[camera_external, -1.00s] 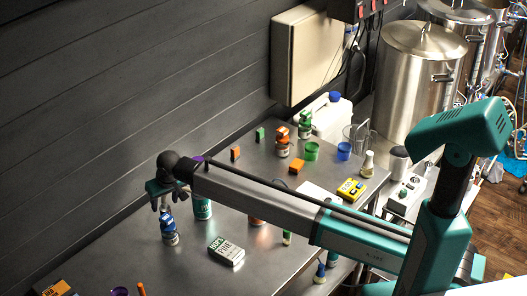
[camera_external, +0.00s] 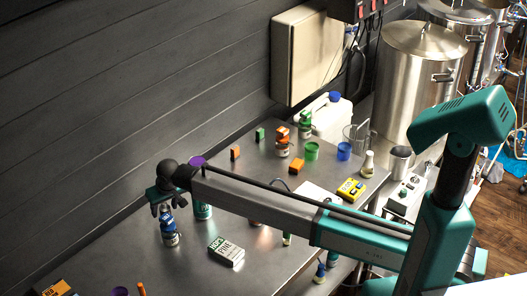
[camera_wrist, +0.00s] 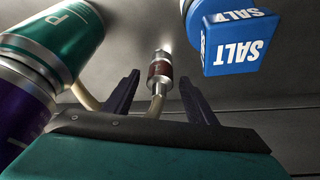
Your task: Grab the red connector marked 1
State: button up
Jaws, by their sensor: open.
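A connector with a dark red band and silver metal ends (camera_wrist: 160,70) shows in the middle of the wrist view, with a pale cable at its lower end. I cannot read a number on it. My gripper (camera_wrist: 159,80) is open, with one dark finger on each side of the connector in the picture; it looks just ahead of or between the tips, and I cannot tell the depth. In the external view my gripper (camera_external: 167,208) is over the left part of the steel table, above and by a blue-topped jar. The connector cannot be made out there.
A blue SALT container (camera_wrist: 240,42) is close on the right in the wrist view. A green can (camera_wrist: 62,38) and a purple one (camera_wrist: 20,105) crowd the left.

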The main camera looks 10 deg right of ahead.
jog(key=c, duration=1.2)
jog(key=shift+r, duration=0.1)
jog(key=shift+c, duration=0.2)
jog(key=shift+r+b, duration=1.7)
jog(key=shift+r, duration=3.25)
